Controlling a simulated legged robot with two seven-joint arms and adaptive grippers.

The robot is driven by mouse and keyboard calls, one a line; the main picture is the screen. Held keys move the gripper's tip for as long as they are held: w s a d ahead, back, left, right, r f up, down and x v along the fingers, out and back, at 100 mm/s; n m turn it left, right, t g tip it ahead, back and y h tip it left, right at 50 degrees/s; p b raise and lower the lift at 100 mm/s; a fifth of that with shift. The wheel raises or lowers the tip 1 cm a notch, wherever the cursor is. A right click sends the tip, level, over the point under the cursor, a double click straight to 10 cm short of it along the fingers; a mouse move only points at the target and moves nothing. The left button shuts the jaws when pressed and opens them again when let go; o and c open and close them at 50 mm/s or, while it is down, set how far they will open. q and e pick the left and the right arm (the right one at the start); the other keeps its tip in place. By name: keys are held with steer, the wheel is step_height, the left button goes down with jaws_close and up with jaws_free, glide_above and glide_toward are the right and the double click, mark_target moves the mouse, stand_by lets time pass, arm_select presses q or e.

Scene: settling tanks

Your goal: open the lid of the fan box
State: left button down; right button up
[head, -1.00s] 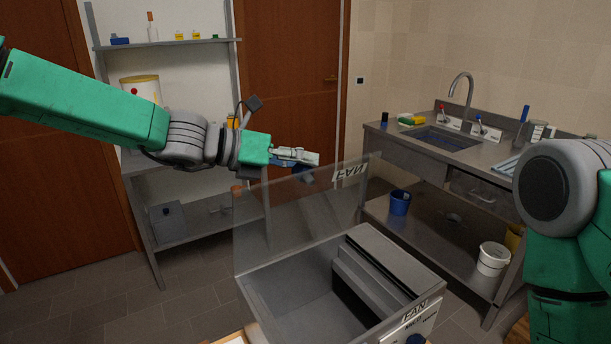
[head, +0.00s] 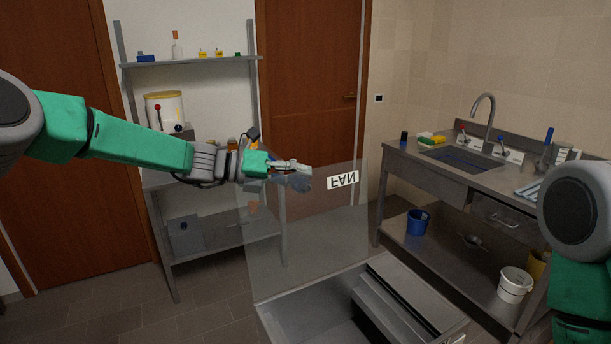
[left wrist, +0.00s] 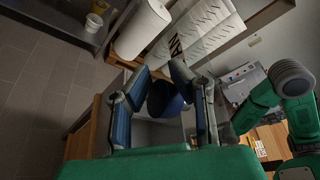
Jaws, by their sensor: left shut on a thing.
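The fan box (head: 290,318) is a grey open-topped box at the bottom of the head view, with a stepped grey part inside on the right. Its clear lid (head: 310,230) stands raised, roughly upright, at the back edge. The white FAN label (head: 342,180) on the lid reads upside down. My left gripper (head: 300,173) is at the lid's upper edge, shut on a round dark blue knob (left wrist: 163,98), which shows between the two fingers in the left wrist view. My right arm (head: 580,215) is at the right edge; its gripper is out of view.
A metal shelf unit (head: 190,61) stands behind my left arm, with a yellow-rimmed container (head: 165,110) on it. A steel sink counter (head: 420,165) stands at the right, with a blue cup (head: 417,222) and white bucket (head: 515,284) below.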

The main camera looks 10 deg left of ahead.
arm_select(q)
steer(key=f, duration=0.2)
steer(key=shift+s+f, duration=0.35)
steer(key=shift+s, duration=0.05)
steer(key=c, duration=1.1)
jaws_free()
steer(key=shift+o, duration=0.2)
steer(key=shift+a, duration=0.1)
steer(key=r+v, duration=0.1)
steer(key=v, duration=1)
